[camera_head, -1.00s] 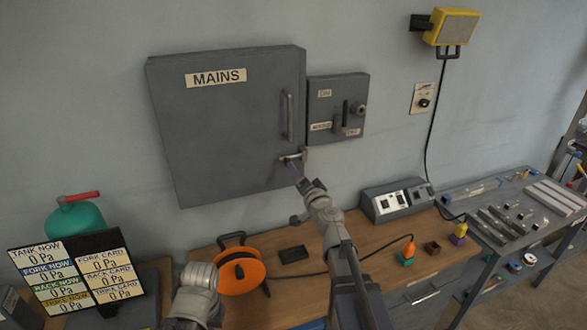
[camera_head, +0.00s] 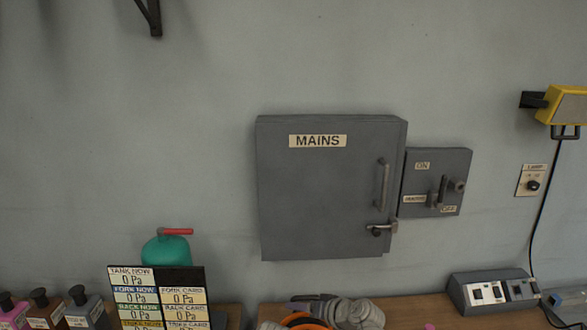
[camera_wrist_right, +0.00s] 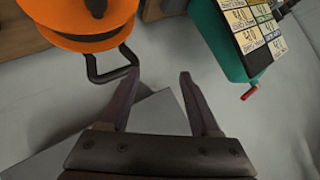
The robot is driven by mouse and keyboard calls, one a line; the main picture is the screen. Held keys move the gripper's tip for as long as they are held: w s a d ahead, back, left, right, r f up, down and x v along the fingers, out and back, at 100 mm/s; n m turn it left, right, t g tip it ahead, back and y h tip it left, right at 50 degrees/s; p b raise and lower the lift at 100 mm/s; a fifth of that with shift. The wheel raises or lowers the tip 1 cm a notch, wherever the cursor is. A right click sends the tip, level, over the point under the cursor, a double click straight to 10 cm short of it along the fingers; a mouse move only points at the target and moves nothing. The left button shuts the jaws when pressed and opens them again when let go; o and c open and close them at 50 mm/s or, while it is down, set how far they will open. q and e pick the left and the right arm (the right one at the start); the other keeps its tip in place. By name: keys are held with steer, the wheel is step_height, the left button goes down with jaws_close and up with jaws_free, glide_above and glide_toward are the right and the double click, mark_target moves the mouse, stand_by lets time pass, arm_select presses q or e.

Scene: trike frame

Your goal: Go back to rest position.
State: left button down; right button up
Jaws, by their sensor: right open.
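The reel (camera_wrist_right: 75,22) shows beyond the left finger there. The grey MAINS cabinet (camera_head: 320,190) on the wall has its door closed, and the gripper is well below it, apart from its latch (camera_head: 380,229). My left gripper is not in view.
A switch box (camera_head: 435,160) sits right of the cabinet. A green tank (camera_head: 165,250) stands behind the pressure display (camera_head: 160,298) at lower left, beside several small bottles. A grey console (camera_head: 490,292) is on the bench at right.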

steer(key=s+a+f+n+g+h, duration=0.25)
steer(key=s+f+g, duration=0.25)
steer(key=s+f, duration=0.3)
steer(key=s+d+f+g+h, duration=0.1)
steer(key=s+d+g+h, duration=0.1)
steer(key=s, duration=0.3)
steer(key=s+d+f+g+h, duration=0.1)
steer(key=s+d+h, duration=0.2)
steer(key=s+h, duration=0.2)
steer(key=shift+s+d+f+g, duration=0.35)
steer(key=shift+s+f+g, duration=0.05)
steer(key=shift+s, duration=0.25)
steer(key=shift+n, duration=0.25)
